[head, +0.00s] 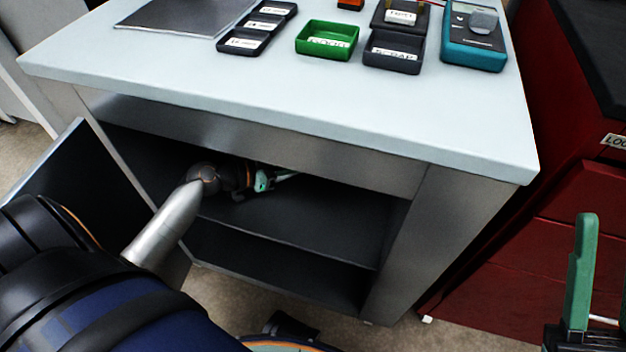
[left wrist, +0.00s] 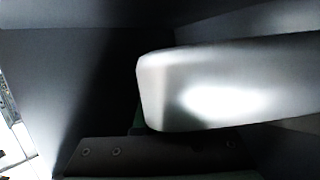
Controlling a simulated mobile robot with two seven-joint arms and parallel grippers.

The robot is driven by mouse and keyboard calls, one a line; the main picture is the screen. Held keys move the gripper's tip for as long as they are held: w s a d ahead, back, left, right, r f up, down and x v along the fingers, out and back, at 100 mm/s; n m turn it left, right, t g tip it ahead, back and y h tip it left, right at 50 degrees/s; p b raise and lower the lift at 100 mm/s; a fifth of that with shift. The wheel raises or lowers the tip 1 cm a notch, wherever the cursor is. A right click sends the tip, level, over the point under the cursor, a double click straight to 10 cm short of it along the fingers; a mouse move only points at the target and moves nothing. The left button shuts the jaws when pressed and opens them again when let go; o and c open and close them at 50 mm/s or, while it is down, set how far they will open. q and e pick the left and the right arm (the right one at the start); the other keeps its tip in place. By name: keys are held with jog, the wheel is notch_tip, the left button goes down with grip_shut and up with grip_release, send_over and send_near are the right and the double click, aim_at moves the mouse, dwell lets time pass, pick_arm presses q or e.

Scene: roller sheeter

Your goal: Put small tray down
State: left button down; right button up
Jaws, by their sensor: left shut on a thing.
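The small tray (left wrist: 235,85) fills the right half of the left wrist view as a shiny silver piece with rounded corners. In the head view it is mostly hidden inside the cabinet. My left gripper (head: 266,181) reaches into the cabinet's upper compartment, just above the dark shelf (head: 300,230), and is shut on the tray. I cannot tell whether the tray touches the shelf. My right gripper (head: 602,285) is at the lower right of the head view, its green fingers apart and empty, outside the cabinet.
The light tabletop (head: 300,95) overhangs the cabinet opening. An open door (head: 85,185) stands at the left. On top are a green bin (head: 328,40), dark bins (head: 394,52) and a teal scale (head: 474,45). A red cabinet (head: 575,190) stands at the right.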

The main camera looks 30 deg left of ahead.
pick_arm(q)
jog(key=f, duration=0.1)
jog(key=w+d, duration=0.1)
jog(key=f, duration=0.1)
jog(key=shift+w+d+f+b, duration=0.3)
jog(key=shift+d+f+b, duration=0.05)
notch_tip(320, 180, down, 4)
jog(key=shift+w+d+r+b, duration=0.1)
jog(key=shift+d+r+b, duration=0.1)
jog(key=shift+b, duration=0.6)
jog(key=shift+r, duration=0.1)
